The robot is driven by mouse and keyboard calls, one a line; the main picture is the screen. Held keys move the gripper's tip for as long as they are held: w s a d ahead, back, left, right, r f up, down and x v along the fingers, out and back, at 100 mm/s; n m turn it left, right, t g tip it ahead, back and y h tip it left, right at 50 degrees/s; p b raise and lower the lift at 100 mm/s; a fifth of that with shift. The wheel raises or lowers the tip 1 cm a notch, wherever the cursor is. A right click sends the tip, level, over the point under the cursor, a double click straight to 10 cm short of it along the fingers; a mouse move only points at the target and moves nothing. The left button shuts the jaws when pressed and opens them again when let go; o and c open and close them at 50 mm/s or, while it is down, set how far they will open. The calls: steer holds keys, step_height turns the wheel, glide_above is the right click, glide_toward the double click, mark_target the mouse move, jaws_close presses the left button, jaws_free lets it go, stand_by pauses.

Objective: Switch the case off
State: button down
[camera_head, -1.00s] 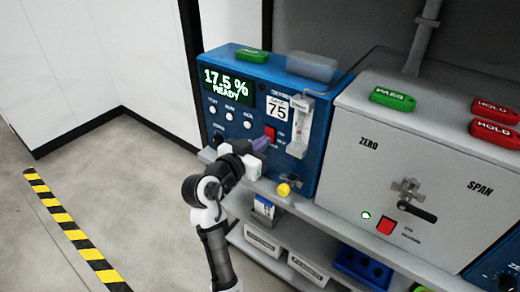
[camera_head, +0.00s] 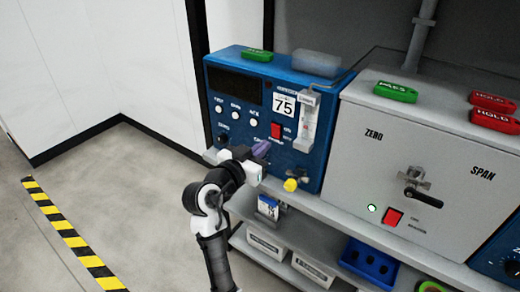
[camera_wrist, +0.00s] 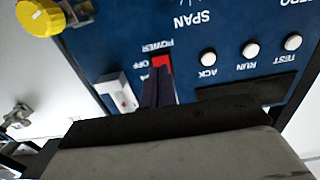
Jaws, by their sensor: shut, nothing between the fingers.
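The blue case (camera_head: 230,140) stands at the left end of the bench, its display (camera_head: 235,90) dark. Its red power switch (camera_head: 276,130) is on the front, below the white "75" label. The switch also shows upside down in the wrist view (camera_wrist: 162,62), beside the POWER and OFF lettering. My gripper (camera_head: 262,148) is shut and empty, with its purple fingers just below and left of the switch in the head view. In the wrist view the fingers (camera_wrist: 158,88) point at the switch and overlap part of it; I cannot tell whether they touch.
A yellow knob (camera_head: 291,184) sticks out near my gripper. The floor at left is clear.

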steer(key=f+b+v, duration=0.1)
steer(key=b+v, duration=0.1)
steer(key=v, duration=0.8)
steer(key=shift+s+f+b, duration=0.15)
steer(key=shift+f+b, duration=0.15)
steer(key=shift+a, duration=0.15)
